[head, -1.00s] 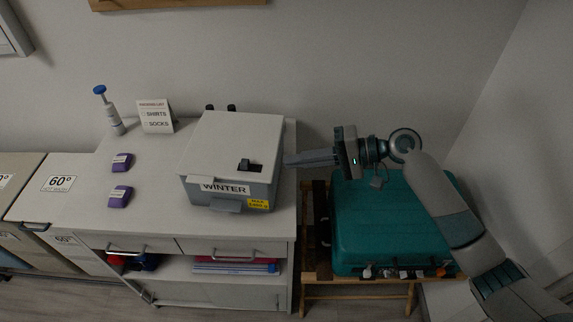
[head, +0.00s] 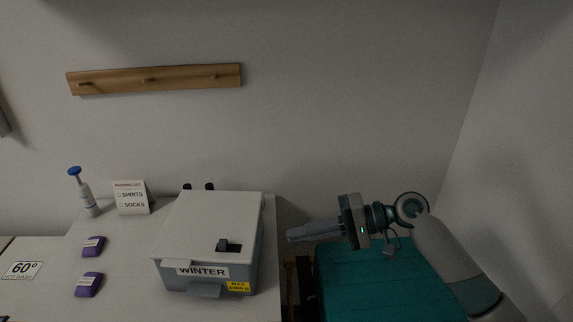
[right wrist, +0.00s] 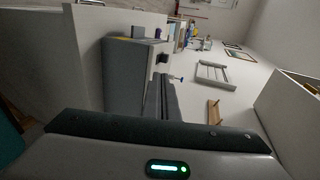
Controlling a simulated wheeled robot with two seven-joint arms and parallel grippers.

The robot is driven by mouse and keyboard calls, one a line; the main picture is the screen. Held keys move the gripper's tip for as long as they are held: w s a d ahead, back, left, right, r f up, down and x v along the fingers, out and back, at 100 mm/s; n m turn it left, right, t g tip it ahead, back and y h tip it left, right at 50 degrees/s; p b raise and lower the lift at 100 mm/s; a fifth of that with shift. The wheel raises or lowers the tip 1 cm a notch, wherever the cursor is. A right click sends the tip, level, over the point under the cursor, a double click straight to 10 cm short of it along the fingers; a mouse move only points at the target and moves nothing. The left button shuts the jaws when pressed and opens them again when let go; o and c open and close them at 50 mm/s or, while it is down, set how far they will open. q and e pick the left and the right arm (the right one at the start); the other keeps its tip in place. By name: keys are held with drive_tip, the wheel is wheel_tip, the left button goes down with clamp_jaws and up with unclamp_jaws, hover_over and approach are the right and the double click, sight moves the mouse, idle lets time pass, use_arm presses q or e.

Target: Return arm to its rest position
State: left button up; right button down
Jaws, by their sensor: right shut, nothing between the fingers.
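My right gripper (head: 290,235) is shut and empty. It is held in the air to the right of the grey box labelled WINTER (head: 208,243), with its fingers pointing left toward the box and apart from it. My right arm (head: 455,262) comes in from the lower right, above the teal suitcase (head: 375,285). In the right wrist view the closed fingers (right wrist: 161,100) point forward beside the grey box (right wrist: 130,72). My left gripper is not in view.
A wooden peg rail (head: 155,78) hangs on the wall. A wall stands at the right.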

drive_tip(key=s+f+n+t+h, duration=0.1)
drive_tip(key=s+f+n+h, duration=0.15)
drive_tip(key=s+f, duration=0.6)
drive_tip(key=s+f+n+t+h, duration=0.1)
drive_tip(key=s+f+h, duration=0.35)
drive_tip(key=f, duration=0.75)
drive_tip(key=s+d+f+h, duration=0.3)
drive_tip(key=s+d+h, duration=0.1)
drive_tip(key=s+d, duration=0.5)
drive_tip(key=s+d+f+h, duration=0.3)
drive_tip(key=s+d, duration=0.4)
drive_tip(key=s, duration=0.4)
wheel_tip(320, 180, down, 29)
drive_tip(key=s+g, duration=0.1)
drive_tip(key=s+d+f+g+b, duration=0.1)
drive_tip(key=s+d+f, duration=0.1)
drive_tip(key=s+f, duration=1.6)
drive_tip(key=shift+d+f, duration=0.35)
drive_tip(key=shift+f, duration=0.05)
